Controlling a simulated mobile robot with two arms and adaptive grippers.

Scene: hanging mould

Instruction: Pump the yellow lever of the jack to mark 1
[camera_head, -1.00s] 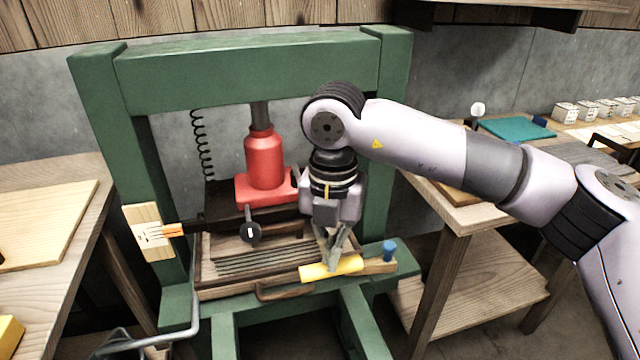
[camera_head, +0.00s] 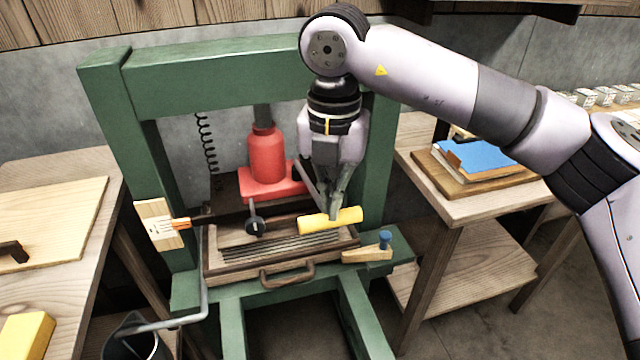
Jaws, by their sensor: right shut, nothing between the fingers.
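The red jack (camera_head: 265,155) stands inside the green press frame (camera_head: 222,63). Its yellow lever (camera_head: 318,223) sticks out in front of it, above the slatted tray's right end. My right gripper (camera_head: 333,214) points down from above with its fingers shut and empty. Its fingertips are at the middle of the lever; whether they touch it or are just behind it I cannot tell. An orange pointer (camera_head: 181,223) lies at the pale mark board (camera_head: 157,226) on the left post; the marks are too small to read. My left gripper is out of view.
A wooden tray with a front handle (camera_head: 288,276) sits under the jack. Wooden benches stand left and right; the right one holds a blue item (camera_head: 480,156). A dark bucket (camera_head: 140,341) is bottom left.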

